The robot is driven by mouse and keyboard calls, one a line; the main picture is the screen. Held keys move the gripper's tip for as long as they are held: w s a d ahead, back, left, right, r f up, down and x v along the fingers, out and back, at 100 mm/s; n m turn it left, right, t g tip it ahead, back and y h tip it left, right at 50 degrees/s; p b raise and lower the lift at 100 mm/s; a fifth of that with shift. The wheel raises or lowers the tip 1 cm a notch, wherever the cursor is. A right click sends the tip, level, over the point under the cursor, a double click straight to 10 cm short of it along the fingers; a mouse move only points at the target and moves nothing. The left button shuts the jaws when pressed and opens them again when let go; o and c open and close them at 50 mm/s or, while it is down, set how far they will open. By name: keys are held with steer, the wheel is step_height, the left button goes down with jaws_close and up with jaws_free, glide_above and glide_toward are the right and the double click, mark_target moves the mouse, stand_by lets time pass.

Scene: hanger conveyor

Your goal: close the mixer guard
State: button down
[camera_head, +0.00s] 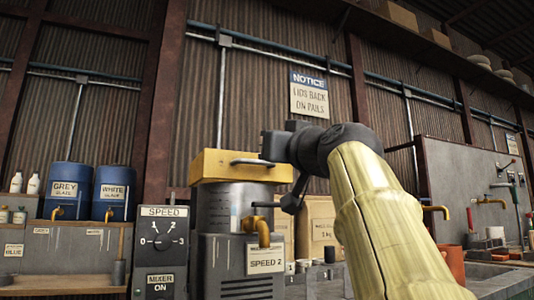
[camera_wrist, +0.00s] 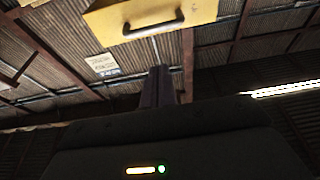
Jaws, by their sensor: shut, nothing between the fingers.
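The mixer guard (camera_head: 212,167) is a yellow, box-like cover with a dark bar handle (camera_head: 250,162). In the head view it is at the top of the steel mixing pot (camera_head: 214,207); whether it rests fully down I cannot tell. In the wrist view the guard (camera_wrist: 205,12) and its handle (camera_wrist: 153,27) show at the top edge. My gripper (camera_wrist: 160,72) is shut and empty, its dark fingers pointing toward the guard, apart from the handle in that picture. In the head view my dark wrist is right of the handle and the fingertips are hard to make out.
A grey control box (camera_head: 160,250) with a speed dial stands left of the mixer base (camera_head: 225,272). Blue drums (camera_head: 67,187) stand further left. Cardboard boxes (camera_head: 318,228) are behind my arm, and a sink with taps (camera_head: 490,202) is at right. Open air lies above the guard.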

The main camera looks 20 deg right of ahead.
steer(key=v, duration=0.3)
steer(key=shift+s+f+b, duration=0.1)
steer(key=shift+f+b, duration=0.3)
steer(key=shift+f, duration=0.05)
step_height(320, 180, up, 10)
steer(key=p, duration=1)
